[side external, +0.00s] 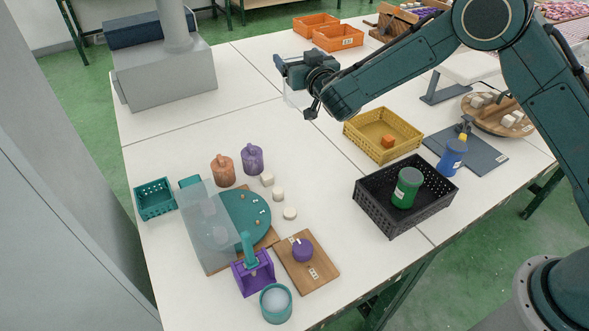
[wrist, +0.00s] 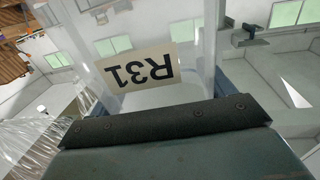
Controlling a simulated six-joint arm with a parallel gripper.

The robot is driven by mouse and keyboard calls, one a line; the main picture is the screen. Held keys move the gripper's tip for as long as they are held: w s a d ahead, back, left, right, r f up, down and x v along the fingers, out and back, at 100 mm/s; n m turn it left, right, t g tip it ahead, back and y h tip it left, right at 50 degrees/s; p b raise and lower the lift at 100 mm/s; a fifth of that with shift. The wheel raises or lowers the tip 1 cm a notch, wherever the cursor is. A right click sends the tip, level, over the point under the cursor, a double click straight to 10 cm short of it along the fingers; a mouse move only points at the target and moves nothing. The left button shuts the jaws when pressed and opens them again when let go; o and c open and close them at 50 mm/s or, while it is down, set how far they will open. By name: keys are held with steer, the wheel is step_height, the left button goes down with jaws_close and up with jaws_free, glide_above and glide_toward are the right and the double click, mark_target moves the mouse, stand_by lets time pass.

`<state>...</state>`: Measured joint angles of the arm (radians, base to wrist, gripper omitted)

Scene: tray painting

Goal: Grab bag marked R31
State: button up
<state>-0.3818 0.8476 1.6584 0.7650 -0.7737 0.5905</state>
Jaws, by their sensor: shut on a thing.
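The clear bag marked R31 (wrist: 140,68) fills the upper middle of the wrist view, its cream label showing upside down and close to the camera. My gripper (side external: 291,76) is shut on the bag, high above the back middle of the table in the side view. Only a faint see-through part of the bag (side external: 294,98) shows there, hanging under the jaws. The dark jaw edge (wrist: 165,122) crosses the wrist view below the label. The exact grip on the bag is hard to make out.
A yellow crate (side external: 348,130) and a black crate (side external: 372,214) stand to the right. A grey block with a column (side external: 170,78) stands at the back left. Orange bins (side external: 338,42) are at the back. The white table (side external: 300,150) is clear in the middle.

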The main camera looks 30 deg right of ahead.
steer(key=shift+r, duration=0.3)
steer(key=shift+d, duration=0.15)
stand_by(0.4)
